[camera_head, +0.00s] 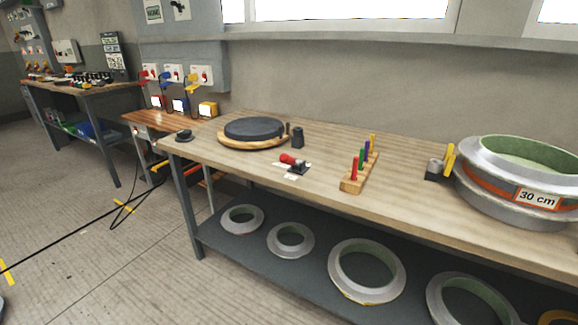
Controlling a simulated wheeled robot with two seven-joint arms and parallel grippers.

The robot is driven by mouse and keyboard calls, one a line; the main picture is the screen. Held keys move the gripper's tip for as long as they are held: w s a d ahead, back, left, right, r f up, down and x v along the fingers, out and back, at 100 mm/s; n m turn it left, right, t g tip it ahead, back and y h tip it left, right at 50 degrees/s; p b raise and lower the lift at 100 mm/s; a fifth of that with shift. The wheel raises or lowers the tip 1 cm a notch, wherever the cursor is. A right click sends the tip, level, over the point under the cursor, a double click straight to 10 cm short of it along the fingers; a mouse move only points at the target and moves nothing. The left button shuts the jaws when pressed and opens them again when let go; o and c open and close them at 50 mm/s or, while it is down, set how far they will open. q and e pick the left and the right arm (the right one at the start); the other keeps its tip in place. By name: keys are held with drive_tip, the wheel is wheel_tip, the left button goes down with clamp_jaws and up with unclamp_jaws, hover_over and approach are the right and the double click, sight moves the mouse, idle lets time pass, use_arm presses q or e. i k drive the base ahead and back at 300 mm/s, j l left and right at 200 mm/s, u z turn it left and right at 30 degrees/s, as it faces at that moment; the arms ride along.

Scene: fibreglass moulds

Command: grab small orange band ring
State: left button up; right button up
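A large grey ring mould with a green inner wall and an orange band (477,187) stands on the right end of the workbench. Its white label reads "30 cm". Several grey rings lie on the shelf below: a small one (233,228) at left, another small one (273,246) beside it, a larger one (340,284), and one (436,300) cut off by the bottom edge. I cannot make out an orange band on the small rings. A yellow-orange curved piece (556,316) shows at the bottom right corner. Neither of my grippers is in view.
The workbench (225,167) holds a dark round turntable (254,128), a black cylinder (298,138), a red-handled clamp (291,160), a wooden rack of coloured pegs (357,181) and a dark block with yellow handles (434,171). A black cable (70,235) crosses the floor at left.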

sight(508, 179)
drive_tip(key=z, duration=1.5)
